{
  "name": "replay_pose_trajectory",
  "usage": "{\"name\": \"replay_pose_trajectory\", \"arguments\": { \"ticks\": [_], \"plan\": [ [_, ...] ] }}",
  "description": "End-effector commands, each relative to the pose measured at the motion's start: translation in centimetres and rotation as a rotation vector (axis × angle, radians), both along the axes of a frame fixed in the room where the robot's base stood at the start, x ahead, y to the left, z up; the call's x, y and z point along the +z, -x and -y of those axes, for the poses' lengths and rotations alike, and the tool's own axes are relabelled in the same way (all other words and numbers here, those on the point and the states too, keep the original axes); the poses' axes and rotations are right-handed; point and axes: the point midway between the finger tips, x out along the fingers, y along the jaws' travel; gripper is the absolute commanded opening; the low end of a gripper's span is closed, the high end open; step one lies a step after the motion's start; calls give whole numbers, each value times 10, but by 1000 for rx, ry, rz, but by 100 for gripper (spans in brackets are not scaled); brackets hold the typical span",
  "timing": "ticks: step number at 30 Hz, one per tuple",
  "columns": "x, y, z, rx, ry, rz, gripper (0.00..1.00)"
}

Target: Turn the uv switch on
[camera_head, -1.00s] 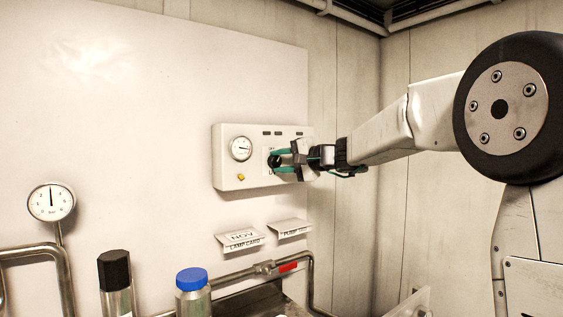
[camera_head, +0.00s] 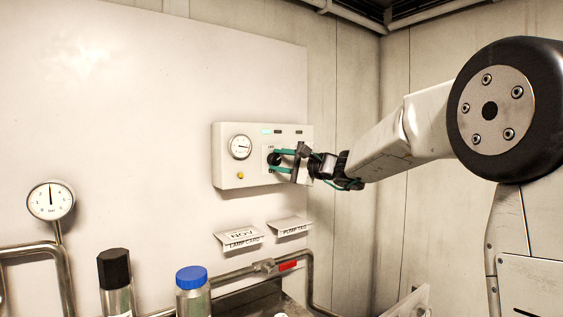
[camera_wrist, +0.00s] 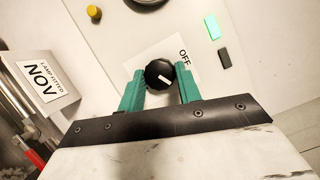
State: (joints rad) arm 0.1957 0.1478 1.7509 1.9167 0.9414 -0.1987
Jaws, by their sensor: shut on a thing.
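The uv switch is a black round knob (camera_head: 272,159) on the white control box (camera_head: 229,176) on the wall. The wrist view shows the knob (camera_wrist: 159,73) with a short white mark on its face, turned away from the printed OFF label (camera_wrist: 184,58). My gripper (camera_head: 275,160) is shut on the knob, with one green finger on each side. In the wrist view, my gripper (camera_wrist: 160,80) has its fingers against the knob's sides. A cyan-green indicator (camera_head: 266,131) on the box is lit; the other indicators are dark. The knob's other label is hidden.
Below are a lamp card (camera_head: 240,238) and a pump tag (camera_head: 291,226). A blue-capped bottle (camera_head: 192,295), a black-capped bottle (camera_head: 115,285) and pipes (camera_head: 230,280) stand lower.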

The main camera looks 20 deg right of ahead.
Motion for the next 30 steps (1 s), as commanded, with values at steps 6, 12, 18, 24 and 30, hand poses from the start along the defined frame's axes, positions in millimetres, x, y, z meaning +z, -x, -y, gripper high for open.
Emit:
{"name": "replay_pose_trajectory", "arguments": {
  "ticks": [6,12,18,24,30],
  "plan": [
    [-3,0,0,0,-1,-5,11],
    [-2,0,0,0,-1,-5,55],
    [-1,0,0,0,-1,-2,55],
    [-1,9,8,-1,-1,-1,55],
    [-4,36,30,-4,-1,-2,55]
  ]
}}
